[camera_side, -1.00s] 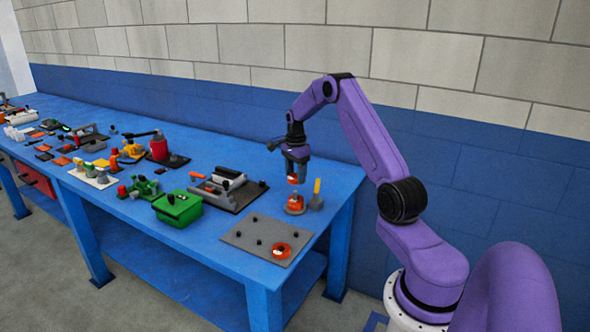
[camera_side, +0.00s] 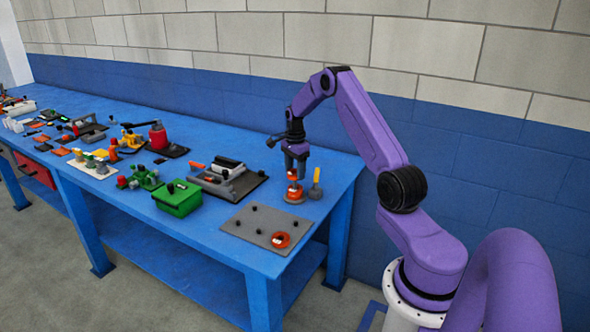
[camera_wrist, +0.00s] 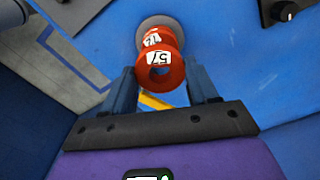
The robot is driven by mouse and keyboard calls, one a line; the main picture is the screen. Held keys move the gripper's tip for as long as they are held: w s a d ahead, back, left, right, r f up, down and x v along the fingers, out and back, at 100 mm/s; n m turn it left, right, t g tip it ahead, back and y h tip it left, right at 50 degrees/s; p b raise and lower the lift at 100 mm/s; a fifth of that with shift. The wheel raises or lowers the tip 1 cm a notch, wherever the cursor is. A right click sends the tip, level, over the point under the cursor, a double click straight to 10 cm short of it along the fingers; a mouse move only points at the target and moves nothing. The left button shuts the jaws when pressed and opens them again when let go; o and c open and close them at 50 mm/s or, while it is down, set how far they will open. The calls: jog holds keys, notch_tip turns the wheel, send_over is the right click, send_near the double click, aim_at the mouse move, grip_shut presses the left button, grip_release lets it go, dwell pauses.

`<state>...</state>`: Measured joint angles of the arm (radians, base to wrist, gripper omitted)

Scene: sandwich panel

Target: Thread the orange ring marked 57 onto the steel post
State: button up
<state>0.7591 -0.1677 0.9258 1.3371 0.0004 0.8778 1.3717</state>
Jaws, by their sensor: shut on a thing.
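The orange ring marked 57 (camera_wrist: 177,77) is held between the two fingers of my gripper (camera_wrist: 163,84), label and hole facing the wrist camera. Directly below it is a second orange ring (camera_wrist: 165,24) with a white label, over a round grey base (camera_wrist: 146,21). In the side view my gripper (camera_side: 294,174) is over this orange stack (camera_side: 294,196) near the table's right end. I see no steel post clearly; one at the stack would be hidden by the rings. I cannot tell whether the held ring touches the lower one.
A yellow-handled item (camera_side: 316,184) stands close right of the stack. A grey plate (camera_side: 245,226) with black pegs and another orange ring (camera_side: 281,240) lies in front. A green box (camera_side: 178,200) and a dark fixture (camera_side: 243,184) are to the left.

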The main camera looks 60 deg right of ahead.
aim_at(295, 178)
jog(key=shift+f, duration=2.1)
dwell(1.9)
jog(key=o, duration=1.4)
jog(key=shift+c, duration=0.2)
jog(key=shift+r, duration=0.1)
jog(key=shift+r, duration=4.2)
